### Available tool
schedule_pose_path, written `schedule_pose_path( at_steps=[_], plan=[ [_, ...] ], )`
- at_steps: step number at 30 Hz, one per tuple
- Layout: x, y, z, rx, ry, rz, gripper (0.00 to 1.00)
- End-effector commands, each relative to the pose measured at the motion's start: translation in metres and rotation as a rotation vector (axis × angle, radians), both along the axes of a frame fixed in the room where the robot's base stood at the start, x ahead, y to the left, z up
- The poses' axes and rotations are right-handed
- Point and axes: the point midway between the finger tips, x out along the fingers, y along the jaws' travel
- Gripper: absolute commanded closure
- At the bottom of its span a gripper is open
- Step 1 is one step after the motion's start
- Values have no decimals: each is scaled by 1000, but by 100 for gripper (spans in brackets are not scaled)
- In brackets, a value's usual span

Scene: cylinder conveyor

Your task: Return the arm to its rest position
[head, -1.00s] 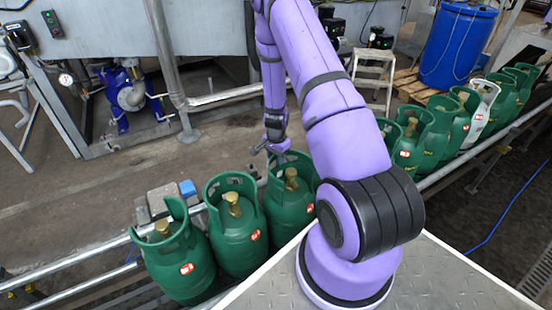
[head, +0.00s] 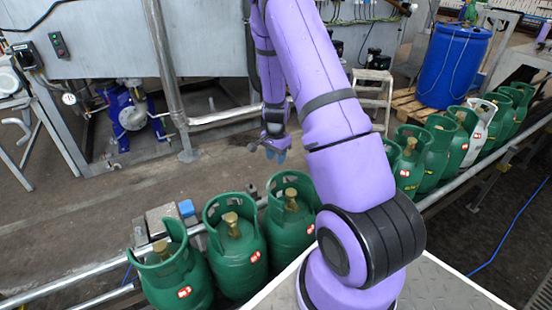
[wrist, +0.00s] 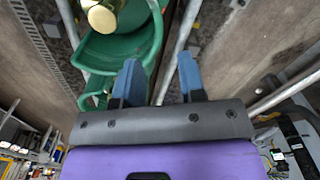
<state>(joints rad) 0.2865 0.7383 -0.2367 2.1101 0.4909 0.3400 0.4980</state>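My purple arm (head: 330,115) rises from its base at lower right and bends down at the far side to my gripper (head: 275,155). My gripper hangs over the floor beyond the green gas cylinders, apart from them. In the wrist view my gripper (wrist: 158,80) shows two blue fingers spread apart with nothing between them. A green cylinder (wrist: 110,55) with a brass valve lies beyond and to the left of the fingers in that view. In the head view, three green cylinders stand in a row at lower left, the nearest to the arm (head: 290,228) partly behind it.
A rail (head: 75,275) runs beside the cylinders. More cylinders, one white (head: 480,130), stand in line on the right. A blue drum (head: 452,65) stands on a pallet at the back. A small step (head: 372,95) stands behind the arm. The floor at left is clear.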

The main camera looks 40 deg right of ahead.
Motion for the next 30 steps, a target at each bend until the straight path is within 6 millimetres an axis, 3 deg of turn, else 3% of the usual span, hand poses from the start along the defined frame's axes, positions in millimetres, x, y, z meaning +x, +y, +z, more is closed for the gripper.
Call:
schedule_pose_path(
  at_steps=[10,14,17,23,30],
  plan=[
    [0,0,0,0,0,1,63],
    [3,6,12,5,-13,25,63],
    [8,18,39,12,-39,76,63],
    [13,55,112,28,-109,237,63],
    [-1,100,194,27,-186,445,63]
  ],
)
